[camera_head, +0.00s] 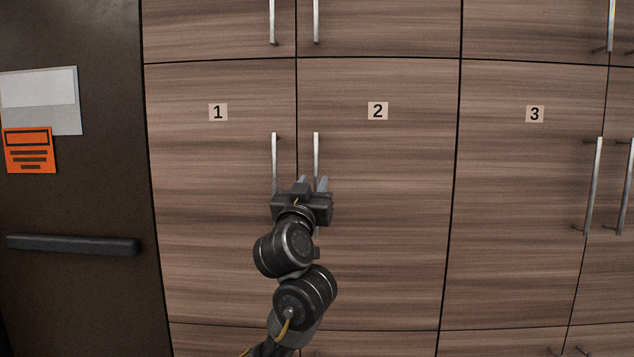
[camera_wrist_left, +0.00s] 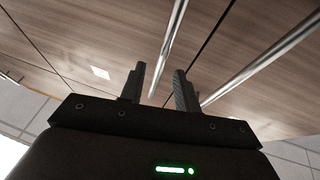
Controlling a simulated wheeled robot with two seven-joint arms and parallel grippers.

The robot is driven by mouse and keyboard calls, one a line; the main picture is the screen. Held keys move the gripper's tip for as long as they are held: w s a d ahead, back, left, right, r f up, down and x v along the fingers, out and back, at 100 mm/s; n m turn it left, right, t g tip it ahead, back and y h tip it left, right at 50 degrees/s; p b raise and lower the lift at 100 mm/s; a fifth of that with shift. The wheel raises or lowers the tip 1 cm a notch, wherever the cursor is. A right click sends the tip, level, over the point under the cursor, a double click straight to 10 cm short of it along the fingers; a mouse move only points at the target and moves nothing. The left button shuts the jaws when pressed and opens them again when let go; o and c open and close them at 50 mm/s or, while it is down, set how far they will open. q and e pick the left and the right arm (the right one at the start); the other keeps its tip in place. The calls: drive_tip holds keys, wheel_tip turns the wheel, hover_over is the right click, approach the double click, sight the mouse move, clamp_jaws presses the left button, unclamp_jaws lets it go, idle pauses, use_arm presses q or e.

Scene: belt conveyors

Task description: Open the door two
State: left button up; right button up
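Door two (camera_head: 378,200) is a wood-grain cabinet door marked "2" and looks shut, flush with its neighbours. Its upright metal bar handle (camera_head: 316,150) is near its left edge. My left gripper (camera_head: 313,182) is in front of the lower part of this handle, with its fingers apart. In the left wrist view, the gripper (camera_wrist_left: 160,70) is open and a bar handle (camera_wrist_left: 172,42) runs down into the gap between the fingers. Contact cannot be told. The handle's lower end is mostly hidden by the gripper. My right gripper is not in view.
Door one's handle (camera_head: 275,150) is close on the left, across the narrow seam. Door three (camera_head: 530,200) is to the right. A dark door (camera_head: 80,290) with a push bar (camera_head: 72,244) is at far left. Upper cabinet handles (camera_head: 316,20) hang above.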

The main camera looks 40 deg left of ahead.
sight(315, 176)
use_arm(q)
drive_tip(key=shift+p+x, duration=0.7)
drive_tip(key=shift+x, duration=1.4)
drive_tip(key=shift+s+r, duration=0.1)
clamp_jaws()
